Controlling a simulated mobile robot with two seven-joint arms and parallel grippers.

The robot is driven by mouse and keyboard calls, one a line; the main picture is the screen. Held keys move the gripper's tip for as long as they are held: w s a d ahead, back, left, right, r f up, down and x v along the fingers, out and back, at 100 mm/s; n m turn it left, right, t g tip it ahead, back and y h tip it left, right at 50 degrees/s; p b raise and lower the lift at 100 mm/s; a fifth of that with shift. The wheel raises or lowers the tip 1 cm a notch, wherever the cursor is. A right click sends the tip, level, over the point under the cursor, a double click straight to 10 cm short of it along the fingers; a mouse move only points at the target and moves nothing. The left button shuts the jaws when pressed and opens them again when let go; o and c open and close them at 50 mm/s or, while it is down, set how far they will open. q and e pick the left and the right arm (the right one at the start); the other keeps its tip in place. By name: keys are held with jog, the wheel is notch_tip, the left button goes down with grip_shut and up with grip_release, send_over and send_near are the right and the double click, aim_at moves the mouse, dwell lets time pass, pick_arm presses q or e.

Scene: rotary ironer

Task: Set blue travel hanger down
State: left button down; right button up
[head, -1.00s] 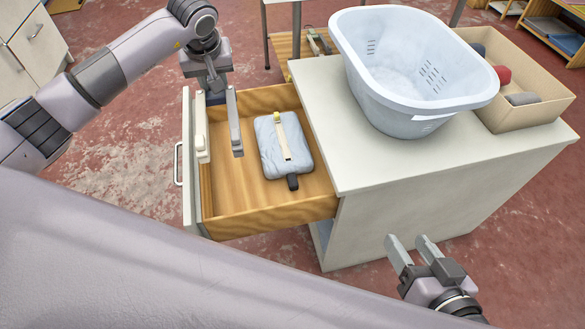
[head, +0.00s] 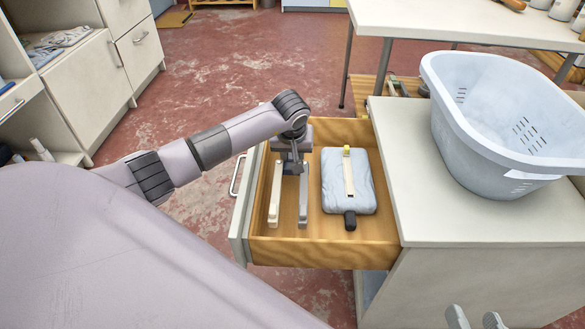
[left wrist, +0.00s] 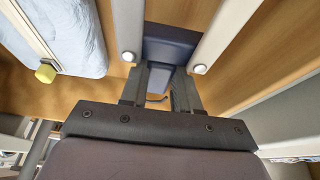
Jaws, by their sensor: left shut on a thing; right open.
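The blue travel hanger (head: 303,200) is inside the open drawer's outline in the head view. It has a dark blue middle and two long pale arms that lie side by side. My left gripper (left wrist: 159,78) is shut on the dark blue middle, which shows in the left wrist view (left wrist: 170,50). In the head view my left wrist partly hides that middle. I cannot tell whether the hanger touches the drawer floor. My right gripper (head: 475,319) is open and empty; only its fingertips show at the bottom edge.
The wooden drawer (head: 330,253) also holds a pale blue padded bundle (head: 335,198) with a cream strip on top, right of the hanger. A light blue tub (head: 490,140) stands on the cabinet (head: 415,220). Some bare drawer floor lies between hanger and bundle.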

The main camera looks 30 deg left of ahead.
pick_arm(q)
notch_tip(320, 180, down, 4)
jog(key=shift+b, duration=0.75)
jog(key=c, duration=0.7)
grip_release()
jog(key=shift+s, duration=0.1)
jog(key=shift+c, duration=0.2)
pick_arm(e)
jog(key=shift+s+d+n+t, duration=0.15)
jog(key=shift+d+n+t, duration=0.15)
jog(key=shift+d, duration=0.15)
pick_arm(q)
jog(key=shift+r, duration=0.2)
jog(key=p+v, duration=0.5)
jog(key=v, duration=0.5)
jog(key=shift+r, duration=0.25)
jog(key=shift+s+d+r, duration=0.25)
jog(key=shift+r, duration=0.3)
pick_arm(e)
jog(key=shift+w+a+r+m+g, duration=0.1)
jog(key=shift+w+a+m+g, duration=0.05)
jog(key=shift+a+m+g, duration=0.3)
jog(key=shift+w+a+r+m+g, duration=0.1)
jog(key=shift+a+m+g, duration=0.15)
jog(key=shift+a+g, duration=0.3)
